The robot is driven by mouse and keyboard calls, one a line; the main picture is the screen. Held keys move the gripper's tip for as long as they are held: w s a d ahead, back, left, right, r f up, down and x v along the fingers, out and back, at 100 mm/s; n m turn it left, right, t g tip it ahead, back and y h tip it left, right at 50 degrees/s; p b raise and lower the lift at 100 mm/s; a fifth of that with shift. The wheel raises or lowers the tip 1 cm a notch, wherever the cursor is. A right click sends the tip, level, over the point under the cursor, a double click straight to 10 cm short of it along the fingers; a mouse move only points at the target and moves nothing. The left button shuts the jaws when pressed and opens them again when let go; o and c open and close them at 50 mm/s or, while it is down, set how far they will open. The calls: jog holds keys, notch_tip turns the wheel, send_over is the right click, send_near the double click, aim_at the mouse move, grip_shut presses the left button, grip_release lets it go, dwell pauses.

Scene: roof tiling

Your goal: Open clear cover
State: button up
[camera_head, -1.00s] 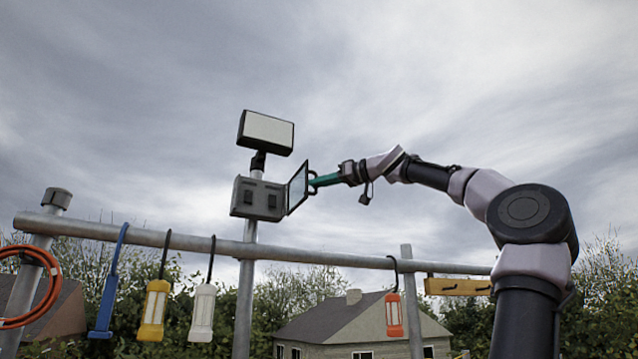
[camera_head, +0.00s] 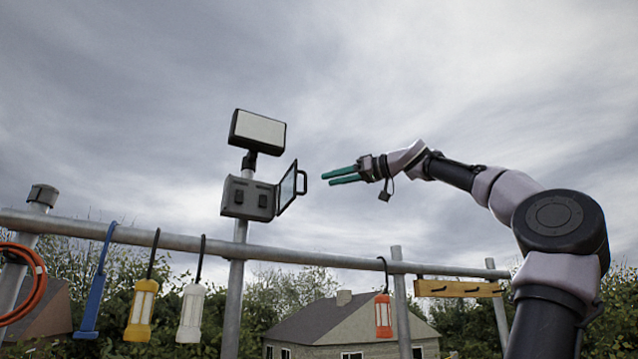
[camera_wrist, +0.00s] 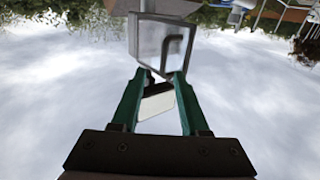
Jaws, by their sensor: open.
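The clear cover (camera_head: 287,188) stands swung out on the right side of a grey switch box (camera_head: 248,199) on a post. Its dark frame has a handle (camera_head: 304,182) on its outer face. Two dark switches show on the box front. My gripper (camera_head: 325,176) is open, with green fingers pointing left toward the handle, a small gap away from it. In the wrist view the cover (camera_wrist: 158,45) and its handle (camera_wrist: 174,44) appear just beyond the tips of my gripper (camera_wrist: 160,76), with nothing between the fingers.
A lamp panel (camera_head: 257,131) sits above the box. Below, a horizontal rail (camera_head: 180,240) carries a blue tool (camera_head: 92,300), yellow (camera_head: 141,310), white (camera_head: 190,313) and red (camera_head: 383,316) lanterns, and an orange cable (camera_head: 32,290). Open sky surrounds my gripper.

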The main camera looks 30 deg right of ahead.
jog(key=shift+v, duration=1.35)
